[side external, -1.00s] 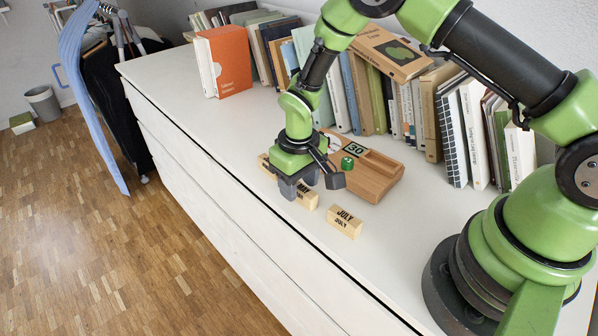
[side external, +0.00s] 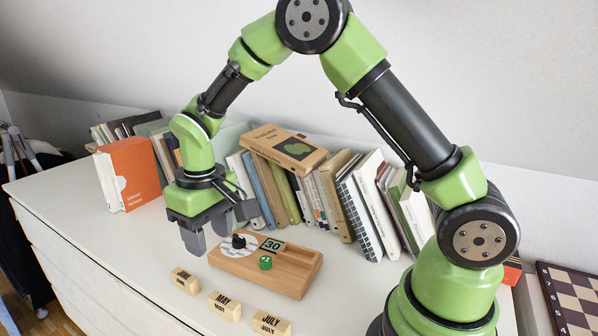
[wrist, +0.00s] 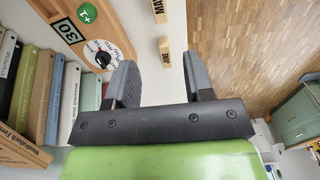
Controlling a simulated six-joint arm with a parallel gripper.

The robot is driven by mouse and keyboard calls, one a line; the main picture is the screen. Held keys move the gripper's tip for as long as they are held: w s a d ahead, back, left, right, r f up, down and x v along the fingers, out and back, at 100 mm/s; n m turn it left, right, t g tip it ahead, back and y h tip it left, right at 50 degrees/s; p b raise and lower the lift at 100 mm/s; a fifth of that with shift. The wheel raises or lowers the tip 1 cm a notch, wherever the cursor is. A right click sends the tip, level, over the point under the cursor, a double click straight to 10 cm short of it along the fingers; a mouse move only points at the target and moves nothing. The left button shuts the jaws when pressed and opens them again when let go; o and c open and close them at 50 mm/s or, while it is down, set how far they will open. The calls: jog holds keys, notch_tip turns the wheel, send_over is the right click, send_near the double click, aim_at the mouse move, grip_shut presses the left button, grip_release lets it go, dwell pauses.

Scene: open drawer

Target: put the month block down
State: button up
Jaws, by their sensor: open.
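Several wooden month blocks lie on the white dresser top in a row before the calendar base: the JULY block (side external: 271,324), the MAY block (side external: 225,306) and a third block (side external: 186,281). In the wrist view the third block reads JUNE (wrist: 165,51), with the MAY block (wrist: 159,11) at the top edge. My gripper (side external: 210,232) is open and empty, raised above the dresser and apart from the blocks. The wooden calendar base (side external: 284,279) stands to the right of and below my gripper, carrying a dial, a 30 tile (side external: 272,245) and a green +1 token (side external: 265,263).
A row of books (side external: 320,190) stands along the wall, with one book (side external: 285,149) lying on top. An orange box file (side external: 128,174) stands at the left. A chessboard (side external: 572,300) is at the right.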

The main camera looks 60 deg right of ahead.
jog(key=s+d+r+m+t+y, duration=0.1)
jog(key=s+r+t, duration=0.1)
jog(key=s+r, duration=0.3)
jog(key=s+d+r+m+t, duration=0.1)
jog(key=s+r, duration=0.1)
jog(key=r, duration=0.5)
jog(key=s+r+m+t+y, duration=0.1)
jog(key=s+r+t, duration=0.3)
jog(key=s, duration=0.8)
jog(key=shift+s+d+m, duration=0.3)
jog(key=shift+d+m, duration=0.05)
jog(key=shift+m, duration=0.05)
